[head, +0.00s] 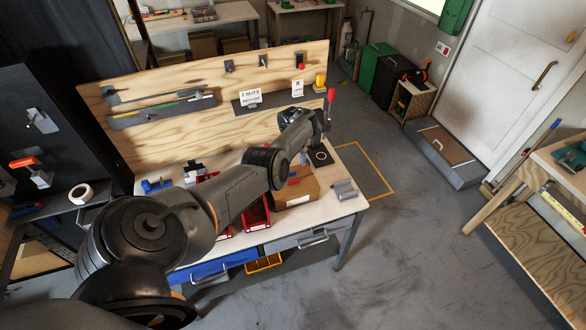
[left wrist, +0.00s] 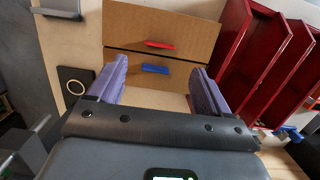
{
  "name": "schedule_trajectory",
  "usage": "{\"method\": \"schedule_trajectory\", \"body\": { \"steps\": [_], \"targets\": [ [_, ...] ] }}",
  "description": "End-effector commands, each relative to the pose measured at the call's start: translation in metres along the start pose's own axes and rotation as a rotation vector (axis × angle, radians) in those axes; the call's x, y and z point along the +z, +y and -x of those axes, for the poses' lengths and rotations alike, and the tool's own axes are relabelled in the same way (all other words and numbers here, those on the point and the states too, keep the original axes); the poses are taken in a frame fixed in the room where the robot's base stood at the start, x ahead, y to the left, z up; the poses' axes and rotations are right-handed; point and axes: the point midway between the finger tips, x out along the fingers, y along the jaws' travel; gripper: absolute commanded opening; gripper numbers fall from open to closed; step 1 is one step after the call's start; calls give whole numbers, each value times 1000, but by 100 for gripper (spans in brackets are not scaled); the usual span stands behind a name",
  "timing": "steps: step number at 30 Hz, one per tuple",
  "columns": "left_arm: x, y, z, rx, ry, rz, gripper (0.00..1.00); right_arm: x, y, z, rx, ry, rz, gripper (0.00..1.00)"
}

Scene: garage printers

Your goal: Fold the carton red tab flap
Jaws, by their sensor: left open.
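The brown carton (head: 299,190) stands on the workbench, partly hidden by my left arm in the head view. In the left wrist view the carton's brown flaps (left wrist: 195,38) lie across the picture, with a dark seam between them. The red tab (left wrist: 160,44) is on the upper flap, close to the seam. The blue tab (left wrist: 155,68) is on the lower flap. My left gripper (left wrist: 160,70) is open and empty, its purple fingers apart over the carton's near part, the blue tab showing between them. I cannot tell whether the fingers touch the carton. My right gripper is not in view.
Red bins (left wrist: 247,55) stand right beside the carton in the left wrist view. A black pad with a pale ring (left wrist: 75,86) lies left of it. A grey block (head: 344,189) sits near the bench's right edge. A plywood pegboard (head: 165,85) rises behind the bench.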

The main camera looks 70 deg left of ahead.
Motion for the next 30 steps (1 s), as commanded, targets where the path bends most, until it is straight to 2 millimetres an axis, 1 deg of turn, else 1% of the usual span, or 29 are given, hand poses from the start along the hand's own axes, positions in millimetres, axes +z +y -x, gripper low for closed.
{"method": "schedule_trajectory", "body": {
  "steps": [1,3,7,23,26,30],
  "targets": [
    [-1,0,10,0,2,-1,79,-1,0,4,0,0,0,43],
    [-1,0,16,0,1,0,79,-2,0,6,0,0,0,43],
    [0,0,24,0,1,0,79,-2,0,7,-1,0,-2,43],
    [-1,0,26,-1,3,-2,79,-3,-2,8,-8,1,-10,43],
    [-4,-2,26,-10,25,-16,79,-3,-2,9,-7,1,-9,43],
    [-15,-4,31,-42,113,-82,79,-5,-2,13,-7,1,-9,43]
  ]
}}
